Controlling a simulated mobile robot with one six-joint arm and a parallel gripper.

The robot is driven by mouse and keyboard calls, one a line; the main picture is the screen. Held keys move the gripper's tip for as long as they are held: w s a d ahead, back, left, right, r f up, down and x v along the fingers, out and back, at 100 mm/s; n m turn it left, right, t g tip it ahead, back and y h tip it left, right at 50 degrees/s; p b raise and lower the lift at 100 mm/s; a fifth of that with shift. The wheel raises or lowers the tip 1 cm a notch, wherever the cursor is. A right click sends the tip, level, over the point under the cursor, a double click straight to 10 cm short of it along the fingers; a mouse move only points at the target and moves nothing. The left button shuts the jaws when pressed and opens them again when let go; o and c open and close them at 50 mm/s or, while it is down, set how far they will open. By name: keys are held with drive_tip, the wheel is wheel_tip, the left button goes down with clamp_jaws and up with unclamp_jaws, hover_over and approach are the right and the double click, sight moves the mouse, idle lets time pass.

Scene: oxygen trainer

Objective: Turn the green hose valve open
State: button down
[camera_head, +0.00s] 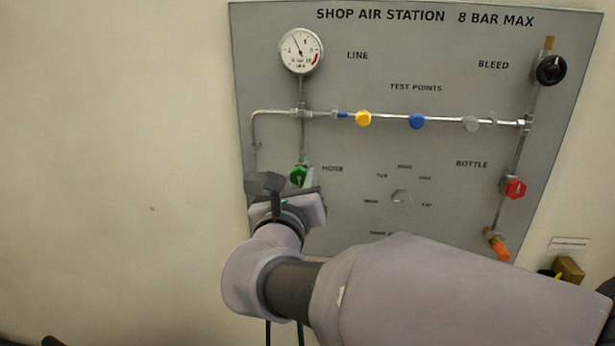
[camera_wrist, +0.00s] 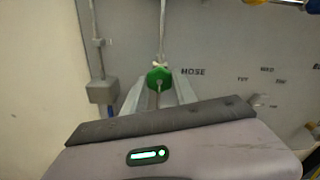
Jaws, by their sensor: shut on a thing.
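The green hose valve (camera_head: 298,174) sits on the grey panel under the line gauge, left of the HOSE label. My gripper (camera_head: 290,183) is at the valve, seen from behind, and its wrist hides the valve's lower part in the head view. In the wrist view the green knob (camera_wrist: 159,78) lies between the two pale fingers of my gripper (camera_wrist: 160,90), which are shut on it. The exact finger contact is small and hard to make out.
The panel (camera_head: 350,210) also carries a gauge (camera_head: 301,51), yellow (camera_head: 363,118) and blue (camera_head: 417,121) test points, a black bleed knob (camera_head: 551,69), a red bottle valve (camera_head: 514,187) and an orange fitting (camera_head: 499,248). A grey box (camera_wrist: 103,91) is close left of my gripper. Bare wall lies farther left.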

drive_tip(key=c, duration=1)
unclamp_jaws()
drive_tip(key=s+a+p, duration=0.2)
drive_tip(key=s+p, duration=0.2)
drive_tip(key=s, duration=1.3)
drive_tip(key=shift+s, duration=0.15)
